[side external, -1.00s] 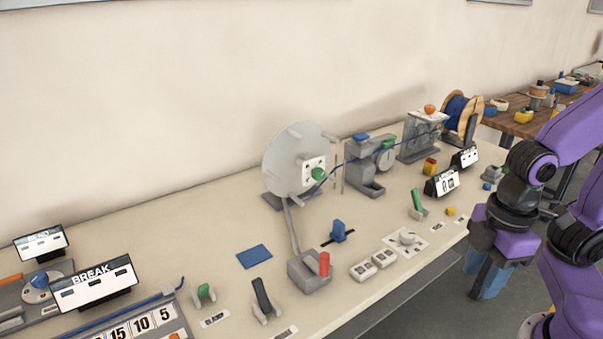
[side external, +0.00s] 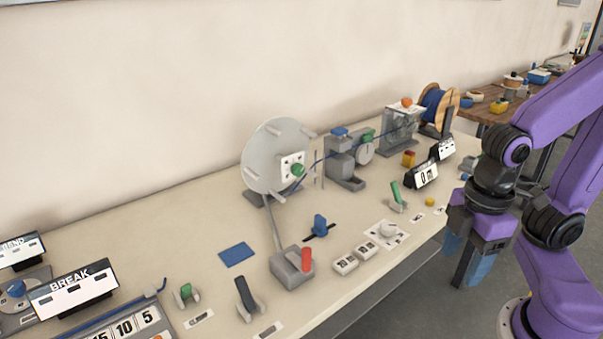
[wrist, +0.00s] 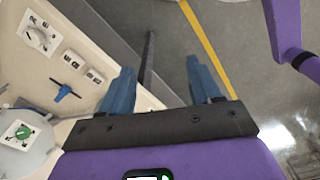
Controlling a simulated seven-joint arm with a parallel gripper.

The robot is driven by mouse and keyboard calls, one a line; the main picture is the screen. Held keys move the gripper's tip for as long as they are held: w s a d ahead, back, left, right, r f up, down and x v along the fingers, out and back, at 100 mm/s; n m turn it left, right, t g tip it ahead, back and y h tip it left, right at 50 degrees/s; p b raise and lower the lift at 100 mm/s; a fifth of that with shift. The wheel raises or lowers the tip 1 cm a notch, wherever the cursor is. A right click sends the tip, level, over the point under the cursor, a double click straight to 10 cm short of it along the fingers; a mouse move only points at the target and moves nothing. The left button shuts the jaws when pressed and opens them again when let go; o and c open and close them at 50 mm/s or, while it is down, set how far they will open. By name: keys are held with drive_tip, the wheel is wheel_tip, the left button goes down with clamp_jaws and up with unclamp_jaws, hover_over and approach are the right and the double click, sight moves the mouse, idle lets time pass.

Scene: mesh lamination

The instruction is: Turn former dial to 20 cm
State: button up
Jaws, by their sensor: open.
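The former is a large pale grey disc (side external: 272,160) with pegs, standing upright at the middle of the bench. A green knob (side external: 298,170) sits on a white plate with dark marks at its centre; it looks like the former dial, but no scale is readable. In the wrist view, the green knob (wrist: 23,132) on its white plate is at the lower left. My gripper (side external: 468,264) is open and empty, pointing down past the bench's front edge, well right of the disc. In the wrist view, its two blue fingers (wrist: 162,85) are apart over the floor.
A white knob on a marked plate (side external: 388,231), a blue lever (side external: 320,228) and a grey box with a red handle (side external: 293,265) stand in front of the disc. A display reading 0 m (side external: 424,175) stands to the right. A blue wire runs from the disc to the spool (side external: 433,104).

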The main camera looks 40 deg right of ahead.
sight(301, 171)
wheel_tip(301, 171, up, 4)
drive_tip(key=w+a+f+m+t+y, duration=0.25)
drive_tip(key=w+a+m+y, duration=0.2)
drive_tip(key=w+a, duration=0.3)
drive_tip(key=w+a+f+m+t+y, duration=0.1)
drive_tip(key=w+a+m+t+y, duration=0.15)
drive_tip(key=w+m+t, duration=0.65)
drive_tip(key=w+d+r+m+t+h, duration=0.2)
drive_tip(key=w+d+m+t+h, duration=0.55)
drive_tip(key=w+d, duration=0.7)
wheel_tip(301, 171, down, 11)
drive_tip(key=m+g, duration=0.1)
drive_tip(key=shift+h, duration=0.25)
drive_tip(key=w, duration=1.1)
drive_tip(key=w+d, duration=0.1)
drive_tip(key=w, duration=0.5)
drive_tip(key=shift+w, duration=0.1)
drive_tip(key=c, duration=1)
